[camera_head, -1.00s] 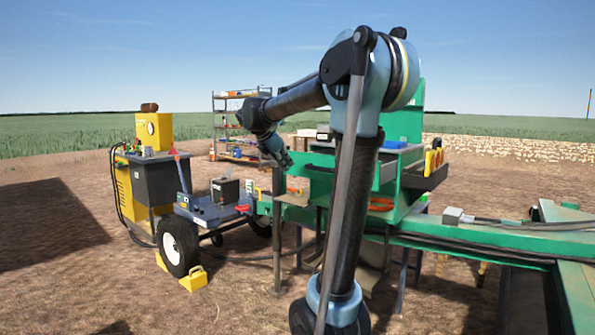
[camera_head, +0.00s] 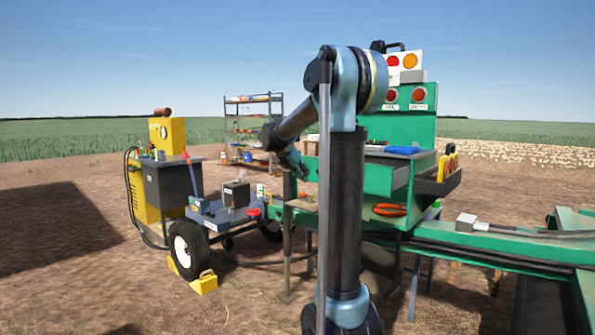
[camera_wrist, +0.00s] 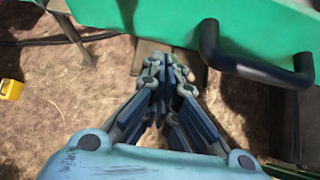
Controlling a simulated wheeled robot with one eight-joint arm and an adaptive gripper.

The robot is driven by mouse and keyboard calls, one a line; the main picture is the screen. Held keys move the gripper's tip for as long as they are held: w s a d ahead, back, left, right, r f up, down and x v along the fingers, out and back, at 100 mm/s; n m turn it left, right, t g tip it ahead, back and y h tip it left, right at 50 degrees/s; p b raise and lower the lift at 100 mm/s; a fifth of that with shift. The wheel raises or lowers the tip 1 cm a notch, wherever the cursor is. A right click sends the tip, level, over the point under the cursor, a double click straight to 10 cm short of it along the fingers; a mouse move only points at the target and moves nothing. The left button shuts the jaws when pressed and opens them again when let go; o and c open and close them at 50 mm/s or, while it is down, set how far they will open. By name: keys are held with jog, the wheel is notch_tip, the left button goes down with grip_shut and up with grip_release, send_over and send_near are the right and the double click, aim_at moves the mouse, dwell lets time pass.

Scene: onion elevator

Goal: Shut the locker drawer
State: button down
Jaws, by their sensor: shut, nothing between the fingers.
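The green locker (camera_head: 425,128) stands right of centre in the head view, partly behind my arm. Its green drawer (camera_head: 378,181) sticks out of the locker toward the camera, with the grey inside showing over its top edge. In the wrist view, the green drawer front (camera_wrist: 232,22) crosses the top, with a black bar handle (camera_wrist: 255,68) on it. My gripper (camera_wrist: 163,65) is shut and empty, with its fingertips left of the handle and just below the drawer's edge in the picture. In the head view, my gripper (camera_head: 301,174) is at the drawer's left end; contact cannot be told.
An orange ring (camera_head: 390,210) lies on a shelf below the drawer. A dark side tray (camera_head: 438,183) hangs on the locker's right. A green beam (camera_head: 480,244) runs right. A wheeled cart (camera_head: 215,215) and a yellow machine (camera_head: 150,190) stand left. Bare dirt lies in front.

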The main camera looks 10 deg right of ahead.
jog(key=shift+w+d, duration=0.6)
jog(key=shift+d, duration=0.2)
jog(key=shift+w+d, duration=0.6)
jog(key=shift+d, duration=0.2)
jog(key=shift+w, duration=0.15)
